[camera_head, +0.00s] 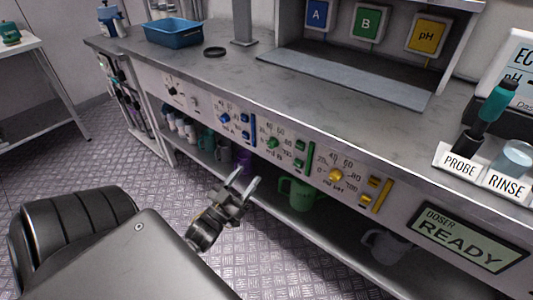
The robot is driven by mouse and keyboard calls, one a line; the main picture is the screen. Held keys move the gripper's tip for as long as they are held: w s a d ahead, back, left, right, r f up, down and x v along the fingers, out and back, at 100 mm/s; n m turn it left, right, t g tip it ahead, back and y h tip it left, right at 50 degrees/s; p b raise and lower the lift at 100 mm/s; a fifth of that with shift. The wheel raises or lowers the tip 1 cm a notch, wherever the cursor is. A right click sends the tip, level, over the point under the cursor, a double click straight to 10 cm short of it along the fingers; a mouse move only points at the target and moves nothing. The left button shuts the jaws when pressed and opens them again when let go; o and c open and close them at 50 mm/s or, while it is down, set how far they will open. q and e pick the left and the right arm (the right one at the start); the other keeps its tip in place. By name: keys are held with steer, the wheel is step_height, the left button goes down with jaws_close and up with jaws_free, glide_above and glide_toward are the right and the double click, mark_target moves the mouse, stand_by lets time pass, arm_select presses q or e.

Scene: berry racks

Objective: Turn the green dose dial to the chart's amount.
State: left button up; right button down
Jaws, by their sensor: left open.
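The green dose dial (272,142) sits in the middle of the bench's front panel, between the blue dial (224,119) and the yellow dial (336,175). Numbers ring it, but its exact setting is too small to read. The chart (515,75) is cut off at the right edge, so its amounts cannot be read. My left gripper (245,184) is open and empty, in front of and below the panel, apart from the green dial. My right gripper is out of view.
A doser display (468,240) reads READY at lower right. Probe (490,115) and rinse cup (514,157) stand on the bench. A green mug (301,194) and other mugs sit on the shelf below. A blue tray (173,33) stands at the back left.

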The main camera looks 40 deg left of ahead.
mark_target(270, 146)
arm_select(q)
steer(key=x, duration=1.1)
steer(key=shift+f, duration=0.15)
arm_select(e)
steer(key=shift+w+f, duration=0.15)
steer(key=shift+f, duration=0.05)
arm_select(q)
steer(key=c, duration=1)
steer(key=shift+o, duration=0.2)
steer(key=shift+m+p, duration=0.3)
steer(key=shift+m, duration=0.1)
